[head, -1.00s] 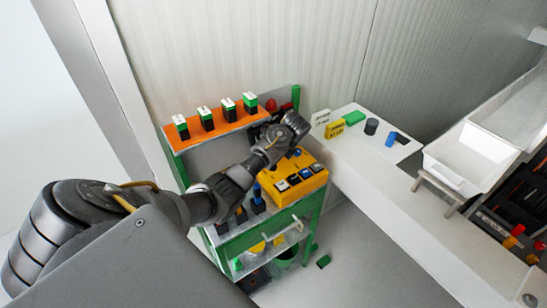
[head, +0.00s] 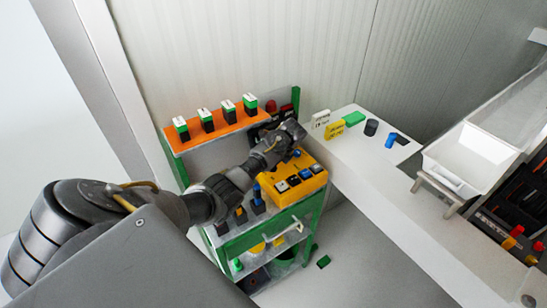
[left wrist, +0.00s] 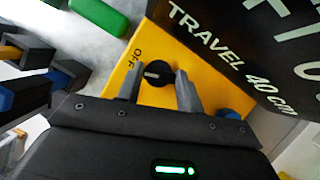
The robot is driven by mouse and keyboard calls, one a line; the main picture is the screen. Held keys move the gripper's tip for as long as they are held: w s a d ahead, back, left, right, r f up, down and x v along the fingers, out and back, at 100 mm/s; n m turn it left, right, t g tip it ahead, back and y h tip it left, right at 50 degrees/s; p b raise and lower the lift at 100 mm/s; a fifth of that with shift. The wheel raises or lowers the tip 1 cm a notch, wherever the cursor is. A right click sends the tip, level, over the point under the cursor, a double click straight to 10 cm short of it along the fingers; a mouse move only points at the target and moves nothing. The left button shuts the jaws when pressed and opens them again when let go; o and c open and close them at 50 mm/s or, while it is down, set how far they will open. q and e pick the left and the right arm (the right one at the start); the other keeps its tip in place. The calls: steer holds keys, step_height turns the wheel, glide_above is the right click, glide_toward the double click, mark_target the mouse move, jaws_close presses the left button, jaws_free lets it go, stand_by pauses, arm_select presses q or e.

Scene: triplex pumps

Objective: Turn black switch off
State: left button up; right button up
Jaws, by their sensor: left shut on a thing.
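The black switch (left wrist: 157,73) is a round knob with a pale mark on a yellow panel (left wrist: 150,45) in the left wrist view. "OFF" is printed on the panel to the upper left of the knob. My left gripper (left wrist: 159,82) has one finger on each side of the knob and is shut on it. In the head view the yellow control box (head: 305,190) sits on the green cart, and my left gripper's arm reaches over its back part. My left gripper hides the switch there. My right gripper is not in view.
A black sign reading "TRAVEL 40 cm" (left wrist: 235,55) is close on the right in the left wrist view. An orange shelf (head: 222,131) with several green-and-black switches stands behind the arm. A white ledge (head: 365,155) with small parts is to the right.

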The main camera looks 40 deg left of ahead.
arm_select(q)
steer(key=m+t, duration=0.1)
steer(key=m, duration=0.3)
steer(key=shift+s+t, duration=0.1)
steer(key=shift+t, duration=0.3)
steer(key=o, duration=1)
